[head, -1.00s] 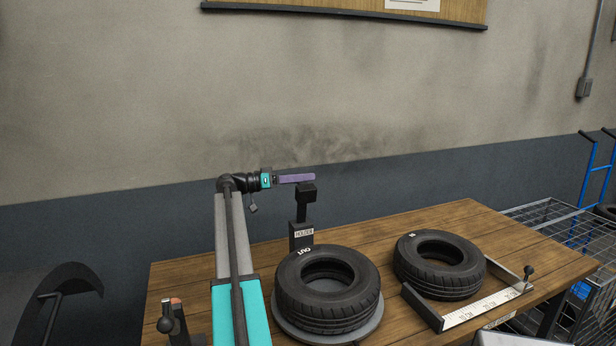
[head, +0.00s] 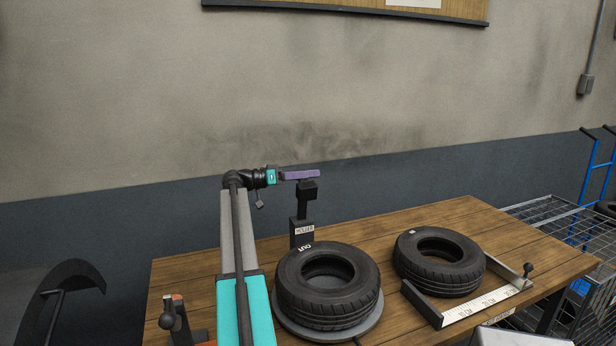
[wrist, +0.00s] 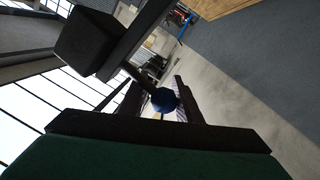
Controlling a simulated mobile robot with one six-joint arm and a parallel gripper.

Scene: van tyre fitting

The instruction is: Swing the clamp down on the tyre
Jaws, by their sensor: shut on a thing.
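The clamp is raised clear of the tyre. My gripper (head: 314,174), with purple fingers, is level at the clamp's top. In the wrist view a dark blue ball knob (wrist: 164,100) sits between my fingers, and they are shut on it. A black block (wrist: 92,40) shows beside it.
A wire cage (head: 548,222) and blue trolley (head: 592,180) are at the right.

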